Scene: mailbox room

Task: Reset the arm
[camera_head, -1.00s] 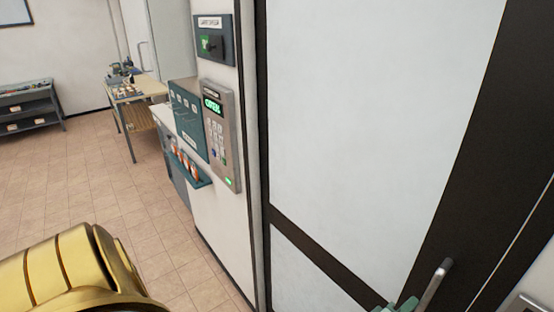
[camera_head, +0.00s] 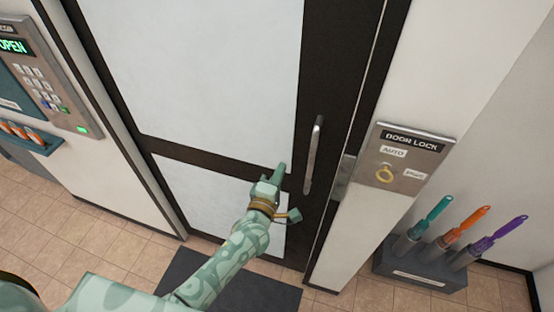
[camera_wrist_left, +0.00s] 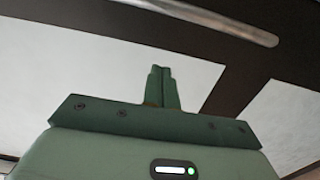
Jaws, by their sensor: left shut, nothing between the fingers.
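My left gripper (camera_head: 280,172) is shut and empty, in front of the door just left of its handle. It also shows in the left wrist view (camera_wrist_left: 161,72), its two fingers pressed together, with a gap to the handle. The door (camera_head: 200,60) has a dark frame and pale panels, and looks closed. Its metal handle (camera_head: 314,155) is an upright bar, and it shows along the top of the left wrist view (camera_wrist_left: 215,20). My left arm reaches in from the lower left. My right gripper is not in view.
A door lock plate (camera_head: 405,160) with a yellow ring is on the wall right of the door. A dark holder (camera_head: 420,268) with colored-handled tools stands below it. A keypad (camera_head: 45,80) reading OPEN is at left. A dark mat (camera_head: 260,292) lies before the door.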

